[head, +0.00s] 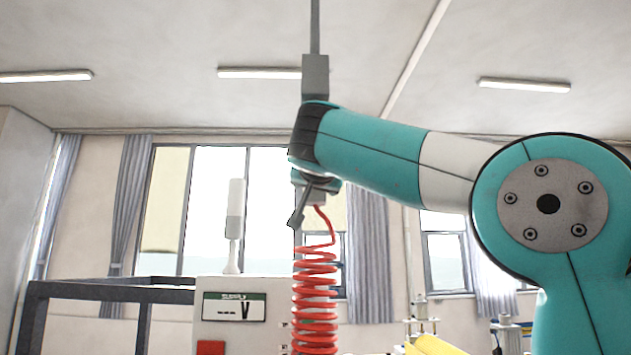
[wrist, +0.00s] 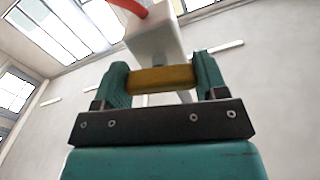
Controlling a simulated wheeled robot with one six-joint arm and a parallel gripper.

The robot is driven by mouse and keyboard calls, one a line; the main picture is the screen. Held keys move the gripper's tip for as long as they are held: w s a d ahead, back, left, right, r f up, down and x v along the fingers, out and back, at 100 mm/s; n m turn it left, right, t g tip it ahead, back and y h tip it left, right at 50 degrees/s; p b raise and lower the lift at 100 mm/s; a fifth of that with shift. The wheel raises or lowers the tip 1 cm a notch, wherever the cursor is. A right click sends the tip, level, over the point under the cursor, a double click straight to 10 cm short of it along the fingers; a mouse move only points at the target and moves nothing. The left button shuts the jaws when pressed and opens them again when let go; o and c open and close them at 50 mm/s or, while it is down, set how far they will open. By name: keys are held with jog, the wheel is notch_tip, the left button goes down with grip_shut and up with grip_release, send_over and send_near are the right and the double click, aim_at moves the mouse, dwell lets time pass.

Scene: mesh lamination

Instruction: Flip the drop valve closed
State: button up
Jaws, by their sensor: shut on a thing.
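The drop valve shows in the wrist view as a pale grey block (wrist: 155,38) with a yellow handle (wrist: 160,79) in front of it. My gripper (wrist: 162,76) has its two teal fingers shut on the yellow handle, one at each end. A red hose (wrist: 130,5) meets the block at the top of the picture. In the head view, a grey drop pipe (head: 314,25) with a grey block (head: 315,77) hangs from above, and the red coiled hose (head: 315,285) hangs below. My arm's wrist covers the valve handle there, so its angle cannot be read.
A white supply cabinet (head: 232,325) with a label and a red part stands at the lower left, with a white stack light (head: 235,225) above it. A dark frame (head: 90,290) stands left of it. Yellow rollers (head: 435,345) show at the lower right.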

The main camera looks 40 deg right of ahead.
jog(key=shift+f+n, duration=0.15)
jog(key=shift+n, duration=0.95)
jog(key=o, duration=0.9)
jog(key=shift+o, duration=0.2)
